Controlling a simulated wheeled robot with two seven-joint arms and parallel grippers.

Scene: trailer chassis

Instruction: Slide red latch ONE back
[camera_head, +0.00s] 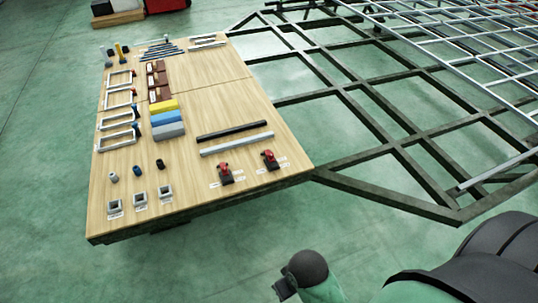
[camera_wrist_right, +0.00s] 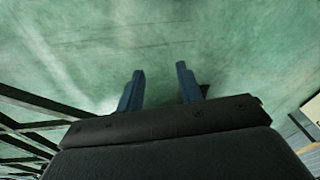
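Two small red latches on dark bases sit near the front right corner of the wooden board: a left one (camera_head: 225,172) and a right one (camera_head: 269,158). Small white labels lie beside them, too small to read, so I cannot tell which latch is ONE. In the right wrist view my right gripper (camera_wrist_right: 160,80) has its two blue fingers apart, with only green floor between them. It is away from the latches, and neither latch shows in that view. My left gripper is in neither view.
The wooden board (camera_head: 225,105) also carries a black bar (camera_head: 232,131), a grey bar (camera_head: 237,144), several frames, coloured blocks and small square sockets. The dark chassis frame (camera_head: 385,150) runs along its right side. Open green floor (camera_head: 190,265) lies in front.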

